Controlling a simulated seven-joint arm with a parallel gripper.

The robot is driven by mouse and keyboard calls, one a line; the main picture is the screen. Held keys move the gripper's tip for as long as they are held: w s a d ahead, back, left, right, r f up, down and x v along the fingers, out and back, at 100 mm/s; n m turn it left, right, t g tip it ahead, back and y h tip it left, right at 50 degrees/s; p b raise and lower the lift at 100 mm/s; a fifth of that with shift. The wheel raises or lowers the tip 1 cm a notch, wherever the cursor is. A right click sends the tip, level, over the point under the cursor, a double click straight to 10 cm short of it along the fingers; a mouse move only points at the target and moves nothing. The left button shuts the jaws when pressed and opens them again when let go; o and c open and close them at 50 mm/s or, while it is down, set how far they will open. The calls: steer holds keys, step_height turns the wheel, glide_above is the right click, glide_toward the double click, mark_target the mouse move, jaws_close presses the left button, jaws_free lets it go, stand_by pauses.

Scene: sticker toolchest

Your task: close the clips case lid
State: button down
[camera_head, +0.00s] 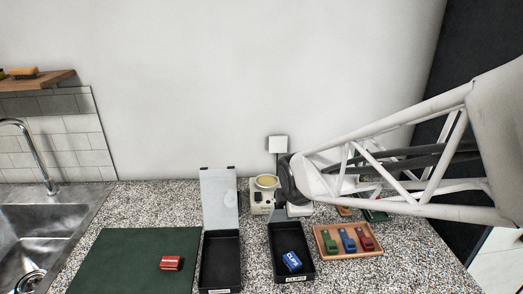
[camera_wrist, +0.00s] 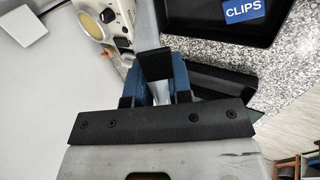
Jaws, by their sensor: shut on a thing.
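The clips case (camera_head: 291,259) is an open black box on the counter, with a blue block marked CLIPS (camera_head: 292,261) inside. In the wrist view, the case (camera_wrist: 275,30) is at the upper right with the blue CLIPS block (camera_wrist: 243,12) in it. Its grey lid (camera_wrist: 146,25) stands raised, seen nearly edge-on in the wrist view. My gripper (camera_wrist: 154,68) is shut on the lid at its free end. In the head view, my wrist hides the fingers and most of the lid.
A second black case (camera_head: 220,262) with its lid (camera_head: 219,198) upright stands left. A green mat (camera_head: 130,255) holds a red block (camera_head: 171,263). A wooden tray (camera_head: 347,253) of coloured clips is right. A cream machine (camera_head: 264,195) stands behind, close to my gripper.

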steer(key=shift+t, duration=0.5)
steer(key=shift+s+d+f, duration=0.1)
steer(key=shift+s+f, duration=1.6)
steer(key=shift+s, duration=0.05)
steer(key=shift+s+f+t, duration=0.45)
steer(key=shift+f+t, duration=0.05)
steer(key=shift+f, duration=0.05)
steer(key=shift+s+f, duration=0.15)
steer(key=shift+f, duration=0.1)
steer(key=shift+s+f+t, duration=0.2)
steer(key=shift+f+t, duration=0.05)
steer(key=shift+t, duration=0.25)
steer(key=shift+s+f, duration=0.3)
steer(key=shift+f, duration=0.2)
steer(key=shift+s+f, duration=0.25)
steer(key=shift+f, duration=0.25)
steer(key=shift+s+f, duration=0.2)
steer(key=shift+f, duration=0.3)
steer(key=c, duration=1.8)
jaws_free()
steer(key=shift+s+f, duration=0.25)
steer(key=shift+f, duration=0.6)
steer(key=shift+s+f, duration=0.2)
steer(key=shift+f, duration=0.6)
steer(key=shift+c, duration=0.2)
